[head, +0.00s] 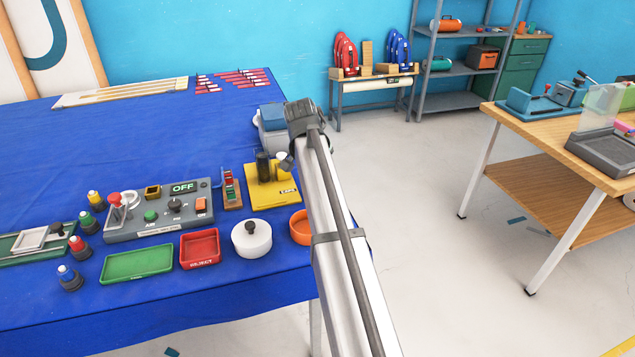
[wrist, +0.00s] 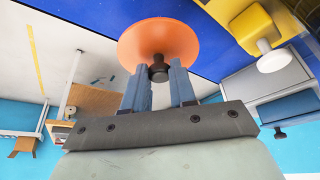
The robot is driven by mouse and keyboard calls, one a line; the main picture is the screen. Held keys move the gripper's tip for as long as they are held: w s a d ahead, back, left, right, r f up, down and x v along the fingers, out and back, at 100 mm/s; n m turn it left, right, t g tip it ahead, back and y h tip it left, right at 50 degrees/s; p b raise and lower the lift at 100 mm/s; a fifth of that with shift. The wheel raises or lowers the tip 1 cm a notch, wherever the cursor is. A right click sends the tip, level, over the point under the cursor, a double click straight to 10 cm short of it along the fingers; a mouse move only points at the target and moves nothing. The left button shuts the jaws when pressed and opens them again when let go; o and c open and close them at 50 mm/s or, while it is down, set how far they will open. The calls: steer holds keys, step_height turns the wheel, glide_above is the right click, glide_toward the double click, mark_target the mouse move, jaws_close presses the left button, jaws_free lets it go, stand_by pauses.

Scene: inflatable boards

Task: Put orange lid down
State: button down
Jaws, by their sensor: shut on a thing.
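The orange lid (wrist: 160,38) shows in the wrist view as a round orange disc with a dark knob (wrist: 158,73). My gripper (wrist: 159,74) is shut on the knob, one blue-grey finger on each side. The blue tabletop shows behind the lid, with the table edge close by; I cannot tell the gap below the lid. In the head view my arm hides the gripper and the held lid. A round orange dish with a raised rim (head: 299,228) sits near the table's right edge, partly behind my arm.
Left of the orange dish stand a white pot with a dark-knobbed lid (head: 251,239), a red tray (head: 200,248) and a green tray (head: 138,263). A control box (head: 157,211) and yellow block (head: 272,187) lie behind.

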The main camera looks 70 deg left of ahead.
steer(key=shift+f, duration=2.5)
steer(key=shift+f, duration=0.2)
steer(key=c, duration=0.9)
jaws_free()
steer(key=v, duration=1.2)
steer(key=shift+r, duration=0.2)
